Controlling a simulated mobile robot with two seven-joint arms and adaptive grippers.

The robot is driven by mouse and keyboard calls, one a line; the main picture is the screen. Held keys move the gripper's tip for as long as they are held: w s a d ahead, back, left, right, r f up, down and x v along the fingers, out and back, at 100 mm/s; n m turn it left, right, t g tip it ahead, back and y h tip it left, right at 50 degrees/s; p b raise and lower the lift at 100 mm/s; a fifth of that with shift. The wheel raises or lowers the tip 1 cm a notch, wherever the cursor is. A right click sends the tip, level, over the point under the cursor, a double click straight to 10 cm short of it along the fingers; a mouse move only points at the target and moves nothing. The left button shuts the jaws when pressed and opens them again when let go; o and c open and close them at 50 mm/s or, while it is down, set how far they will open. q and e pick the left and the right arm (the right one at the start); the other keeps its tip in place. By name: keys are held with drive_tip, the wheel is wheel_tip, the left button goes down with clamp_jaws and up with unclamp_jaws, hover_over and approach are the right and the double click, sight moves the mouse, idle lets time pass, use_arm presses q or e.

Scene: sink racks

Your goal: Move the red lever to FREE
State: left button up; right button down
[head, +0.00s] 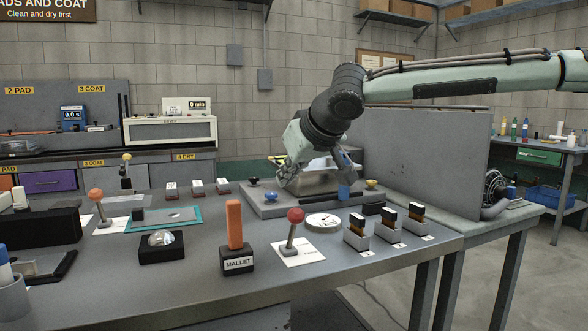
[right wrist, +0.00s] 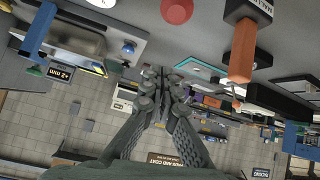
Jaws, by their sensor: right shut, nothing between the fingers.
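The red lever (head: 295,217) has a round red knob on a metal stem and stands on a white card near the front of the bench, its stem leaning slightly right. The small lettering on the card is too small to read. The red knob also shows at the top edge of the right wrist view (right wrist: 176,9). My right gripper (head: 284,180) is behind the lever in the head view, apart from it, over the grey fixture. Its fingers (right wrist: 161,76) are shut and empty. My left gripper is not in view.
An orange-handled mallet (head: 235,225) stands in a black holder just left of the lever. A round white dial (head: 323,222) lies behind it to the right, with several small blocks beyond. A grey fixture (head: 310,201) with blue and yellow knobs and a grey panel (head: 425,155) are behind.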

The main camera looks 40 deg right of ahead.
sight(292, 229)
drive_tip(key=f, duration=0.3)
drive_tip(key=shift+d+f, duration=0.25)
drive_tip(key=shift+f, duration=0.15)
drive_tip(key=shift+s+f, duration=0.25)
drive_tip(key=shift+s, duration=0.05)
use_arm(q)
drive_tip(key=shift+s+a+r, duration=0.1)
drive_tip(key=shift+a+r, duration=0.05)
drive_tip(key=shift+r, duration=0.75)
